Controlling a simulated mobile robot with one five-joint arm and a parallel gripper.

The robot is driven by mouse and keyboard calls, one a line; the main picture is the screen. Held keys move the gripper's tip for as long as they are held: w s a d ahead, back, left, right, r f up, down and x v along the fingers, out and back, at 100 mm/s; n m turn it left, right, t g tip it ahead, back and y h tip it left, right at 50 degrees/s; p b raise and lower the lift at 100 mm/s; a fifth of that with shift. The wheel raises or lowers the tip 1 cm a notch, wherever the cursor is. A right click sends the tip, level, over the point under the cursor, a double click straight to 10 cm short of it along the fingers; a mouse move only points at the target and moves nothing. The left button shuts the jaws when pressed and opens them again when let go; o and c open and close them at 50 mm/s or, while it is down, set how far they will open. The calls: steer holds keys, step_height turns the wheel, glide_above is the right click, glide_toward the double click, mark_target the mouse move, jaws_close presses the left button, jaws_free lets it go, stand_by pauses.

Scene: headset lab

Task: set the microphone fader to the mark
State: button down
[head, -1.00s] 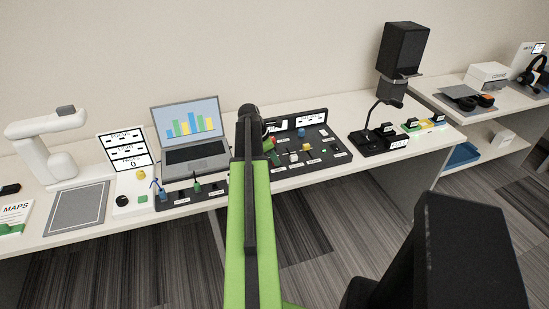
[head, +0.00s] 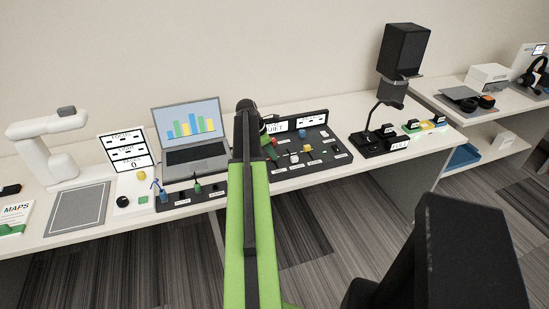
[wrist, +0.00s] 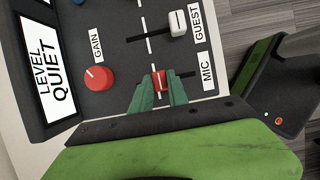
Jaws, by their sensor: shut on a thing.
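In the wrist view, the red microphone fader cap (wrist: 159,79) sits on its slot beside the MIC label (wrist: 208,73). My gripper (wrist: 158,92) is shut on this cap, with one green finger on each side. A white dashed mark line (wrist: 149,44) crosses the fader slots, and the red cap appears in line with it; the fingers hide part of the line there.
The white GUEST fader (wrist: 178,22) and red GAIN knob (wrist: 99,78) are close to my gripper. The panel screen (wrist: 56,62) reads LEVEL QUIET. A laptop (head: 190,142) stands left of my arm, and a desk microphone (head: 372,137) stands right of the panel.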

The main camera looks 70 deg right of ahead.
steer(key=shift+w+d, duration=0.35)
steer(key=shift+d, duration=0.05)
steer(key=c, duration=1.3)
jaws_free()
steer(key=shift+s+a, duration=0.1)
steer(key=shift+r, duration=0.15)
steer(key=p+v, duration=1.6)
steer(key=v, duration=0.1)
